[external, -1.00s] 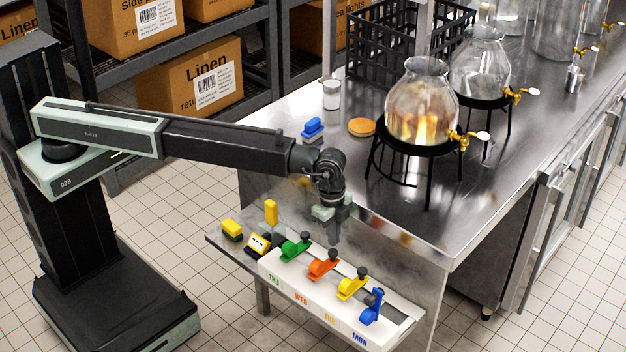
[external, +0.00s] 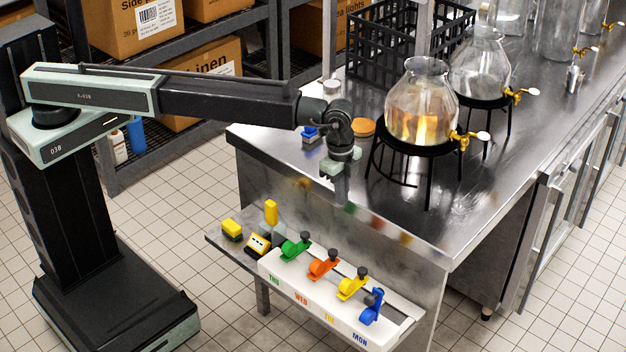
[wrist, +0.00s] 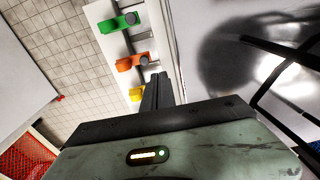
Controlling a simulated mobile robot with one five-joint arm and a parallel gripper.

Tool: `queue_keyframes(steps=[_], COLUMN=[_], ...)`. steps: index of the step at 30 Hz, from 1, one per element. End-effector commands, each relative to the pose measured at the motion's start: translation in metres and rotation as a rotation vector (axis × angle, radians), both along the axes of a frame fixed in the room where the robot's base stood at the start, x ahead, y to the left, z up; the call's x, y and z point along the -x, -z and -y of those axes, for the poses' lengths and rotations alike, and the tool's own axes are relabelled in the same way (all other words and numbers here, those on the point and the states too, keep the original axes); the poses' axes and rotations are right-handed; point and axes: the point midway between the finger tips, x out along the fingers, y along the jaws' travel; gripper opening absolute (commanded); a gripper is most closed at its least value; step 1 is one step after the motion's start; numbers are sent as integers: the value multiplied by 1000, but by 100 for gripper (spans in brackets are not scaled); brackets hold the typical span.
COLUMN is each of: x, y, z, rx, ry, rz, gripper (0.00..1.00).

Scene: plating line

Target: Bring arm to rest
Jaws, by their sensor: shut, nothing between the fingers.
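My gripper (external: 342,196) hangs downward in front of the steel counter's near edge, above the shelf of coloured levers. Its fingers are together with nothing between them. In the wrist view the shut fingers (wrist: 158,90) point toward the lever panel. My arm reaches out level from its column at the left, bent down at the wrist. The gripper touches nothing that I can see.
A white panel (external: 301,293) carries green, orange, yellow and blue levers on a low shelf. Glass dispensers (external: 420,105) on black stands sit on the counter (external: 470,205) right of my gripper. A blue block and an orange disc (external: 361,127) lie behind it.

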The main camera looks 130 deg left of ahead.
Motion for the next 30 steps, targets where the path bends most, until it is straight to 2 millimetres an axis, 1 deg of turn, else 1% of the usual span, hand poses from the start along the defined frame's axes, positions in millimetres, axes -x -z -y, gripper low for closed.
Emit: queue_keyframes(steps=[3, 5, 7, 8, 10, 11, 12, 14, 15, 17, 18, 19, 20, 21, 23, 24, 26, 27, 30], x=[0, -2, -10, -16, -29, -31, -30, -23, -15, 3, 18, 31, 46, 68, 102, 126, 159, 179, 218], y=[0, 0, 0, 0, 0, 0, 0, 0, 0, 0, 0, 0, 0, 0, 0, 0, 0, 0, 0], z=[0, 4, 19, 30, 66, 86, 114, 159, 188, 232, 261, 283, 305, 331, 365, 383, 403, 412, 418], rx=[0, 0, 0, 0, 1, 1, 1, 1, 2, 3, 5, 6, 8, 11, 14, 16, 20, 22, 26], ry=[0, 5, 24, 39, 83, 105, 136, 182, 212, 247, 264, 275, 283, 289, 286, 277, 252, 229, 152], rz=[0, 0, 0, 0, 0, 0, 0, -1, -2, -3, -4, -6, -7, -9, -14, -17, -21, -25, -30], gripper=[0, 0, 0, 0, 0, 0, 0, 0, 0, 0, 0, 0, 0, 0, 0, 0, 0, 0, 0])
